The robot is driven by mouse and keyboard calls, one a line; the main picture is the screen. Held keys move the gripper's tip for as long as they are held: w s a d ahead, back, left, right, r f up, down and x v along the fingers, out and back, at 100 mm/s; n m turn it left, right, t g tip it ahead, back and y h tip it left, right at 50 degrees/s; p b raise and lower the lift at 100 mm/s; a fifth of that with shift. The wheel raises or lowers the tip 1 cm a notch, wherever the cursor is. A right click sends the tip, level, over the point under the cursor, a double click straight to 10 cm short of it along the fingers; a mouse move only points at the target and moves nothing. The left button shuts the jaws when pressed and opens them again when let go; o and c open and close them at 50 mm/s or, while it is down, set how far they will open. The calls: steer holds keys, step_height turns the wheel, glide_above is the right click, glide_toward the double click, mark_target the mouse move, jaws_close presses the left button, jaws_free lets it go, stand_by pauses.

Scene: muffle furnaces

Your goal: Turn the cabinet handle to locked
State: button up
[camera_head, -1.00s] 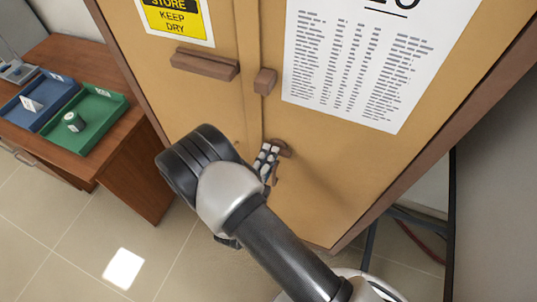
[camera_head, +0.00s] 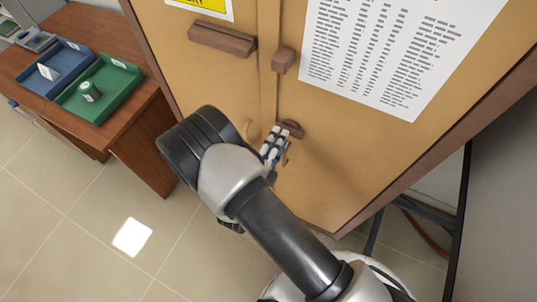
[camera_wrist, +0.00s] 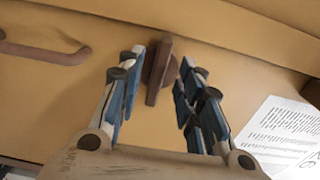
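The cabinet handle (camera_head: 291,129) is a small dark brown turn handle low on the tan right cabinet door (camera_head: 335,150). In the wrist view the handle (camera_wrist: 160,70) is a narrow bar, near upright in the picture with a slight tilt, on a rounder base. My gripper (camera_head: 273,150) is at the handle, partly covering it in the head view. In the wrist view my gripper (camera_wrist: 162,80) is open, with one blue-and-grey finger on each side of the bar.
A curved brown pull (camera_wrist: 40,52) is left of the handle in the wrist view. Brown blocks (camera_head: 222,39) and a paper list (camera_head: 385,55) are higher on the doors. A wooden desk (camera_head: 150,130) with a green tray (camera_head: 118,98) and blue tray (camera_head: 75,78) stands left.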

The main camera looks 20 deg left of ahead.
steer(key=s, duration=0.9)
steer(key=shift+s+a, duration=0.35)
steer(key=shift+s, duration=0.05)
steer(key=w+d+r+m+g+h+b, duration=0.1)
steer(key=w+d+r+m+g+h, duration=0.1)
steer(key=d+r+m+g+h, duration=0.7)
steer(key=w+d+r+m+g+h+b, duration=0.1)
steer(key=w+d+r+m+g+h, duration=0.15)
steer(key=d+r+m, duration=0.75)
steer(key=s+d+r+m+y, duration=0.1)
steer(key=s+d+m+y, duration=0.2)
steer(key=m, duration=0.8)
steer(key=s+d+r+m+g+y+b, duration=0.1)
steer(key=s+d+m+y, duration=0.3)
steer(key=m, duration=0.7)
steer(key=s+d+r+m+y+b, duration=0.1)
steer(key=s+m+y, duration=0.4)
steer(key=m, duration=0.7)
steer(key=shift+d+r+g+y, duration=0.35)
steer(key=shift+d+r, duration=0.55)
steer(key=shift+d, duration=0.3)
